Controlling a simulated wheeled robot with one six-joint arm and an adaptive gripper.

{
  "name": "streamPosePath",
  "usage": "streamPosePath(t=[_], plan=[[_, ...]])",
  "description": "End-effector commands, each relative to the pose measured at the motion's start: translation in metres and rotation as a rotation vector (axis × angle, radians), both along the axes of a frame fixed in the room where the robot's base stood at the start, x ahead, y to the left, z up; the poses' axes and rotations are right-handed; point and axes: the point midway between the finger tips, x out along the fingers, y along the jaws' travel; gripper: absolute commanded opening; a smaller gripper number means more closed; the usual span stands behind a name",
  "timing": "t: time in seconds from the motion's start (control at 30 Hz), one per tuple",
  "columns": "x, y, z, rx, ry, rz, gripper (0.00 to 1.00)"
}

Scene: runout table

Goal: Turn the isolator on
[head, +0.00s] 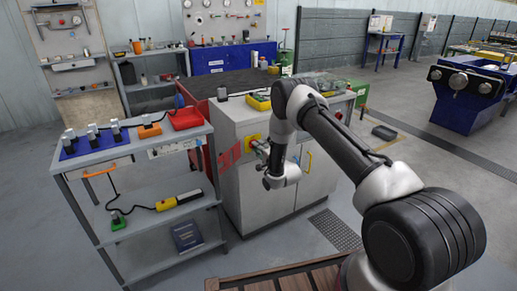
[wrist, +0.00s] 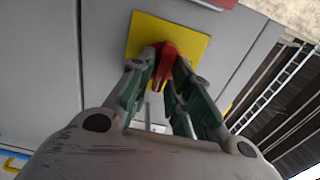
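The isolator is a yellow square plate (wrist: 195,43) with a red handle (wrist: 165,60) at its middle, on the front of a grey cabinet. In the head view the yellow plate (head: 248,146) shows at the cabinet's upper left, partly hidden by my gripper (head: 262,150). In the wrist view the two fingers of my gripper (wrist: 163,68) are on either side of the red handle and appear closed against it. The handle runs down from the plate's middle toward the camera. Any on or off marking is hidden or too small to read.
A grey shelf trolley (head: 150,145) stands close on the left. A wooden pallet (head: 285,283) and a floor grate (head: 335,230) lie in front. Open floor is to the right.

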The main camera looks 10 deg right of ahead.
Motion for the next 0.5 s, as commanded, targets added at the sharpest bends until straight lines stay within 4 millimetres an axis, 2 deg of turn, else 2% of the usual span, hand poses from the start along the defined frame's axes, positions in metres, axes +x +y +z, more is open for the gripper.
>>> streamPosePath(t=[0.37,0.5], plan=[[-0.002,0.000,0.000,-0.001,0.001,0.002,0.33],[-0.017,-0.005,-0.001,-0.002,0.003,0.001,0.33]])
